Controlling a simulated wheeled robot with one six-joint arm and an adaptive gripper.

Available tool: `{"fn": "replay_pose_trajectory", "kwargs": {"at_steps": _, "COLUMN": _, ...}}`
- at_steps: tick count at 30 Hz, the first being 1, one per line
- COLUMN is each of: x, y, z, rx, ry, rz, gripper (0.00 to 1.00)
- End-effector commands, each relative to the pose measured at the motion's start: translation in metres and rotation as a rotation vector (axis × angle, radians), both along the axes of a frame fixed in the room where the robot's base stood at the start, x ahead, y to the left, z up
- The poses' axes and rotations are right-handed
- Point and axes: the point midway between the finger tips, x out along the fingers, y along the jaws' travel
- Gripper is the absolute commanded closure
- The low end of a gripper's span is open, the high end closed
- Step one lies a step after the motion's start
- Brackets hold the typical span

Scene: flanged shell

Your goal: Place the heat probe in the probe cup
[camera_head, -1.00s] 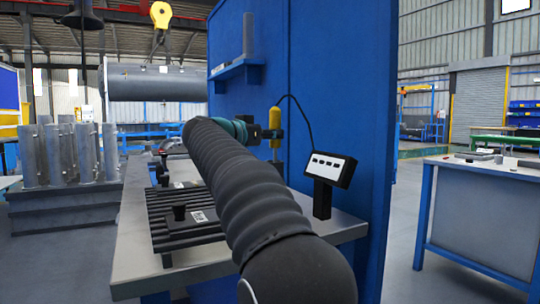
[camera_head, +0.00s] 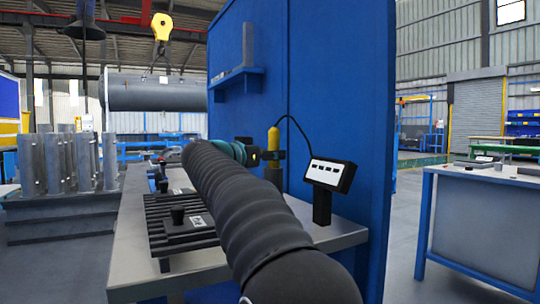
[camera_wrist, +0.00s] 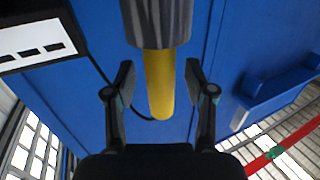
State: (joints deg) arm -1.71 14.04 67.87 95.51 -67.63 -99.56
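The heat probe (camera_head: 273,139) is a yellow rod with a black cable from its top. It stands upright in the grey probe cup (camera_head: 273,175), its lower part hidden inside. The wrist view looks inverted: the cup (camera_wrist: 157,22) is at the top and the yellow probe (camera_wrist: 160,85) comes down out of it. My gripper (camera_head: 268,156) is around the probe just above the cup. In the wrist view my fingers (camera_wrist: 161,80) stand on either side of the probe with a visible gap on each side, so they are open.
A black-framed meter box (camera_head: 331,175) on a post stands right of the cup, joined by the cable. A blue panel (camera_head: 340,90) rises close behind. A slatted black rack (camera_head: 165,230) lies on the bench (camera_head: 130,265) at left. Another bench (camera_head: 480,215) is at right.

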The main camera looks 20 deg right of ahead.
Motion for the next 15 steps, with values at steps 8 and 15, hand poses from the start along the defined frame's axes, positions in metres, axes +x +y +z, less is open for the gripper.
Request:
{"fn": "replay_pose_trajectory", "kwargs": {"at_steps": 8, "x": -0.003, "y": 0.009, "z": 0.004, "rx": 0.0, "ry": 0.0, "rz": 0.002, "gripper": 0.45}}
{"fn": "replay_pose_trajectory", "kwargs": {"at_steps": 15, "x": -0.022, "y": 0.051, "z": 0.006, "rx": 0.001, "ry": 0.0, "rz": 0.004, "gripper": 0.45}}
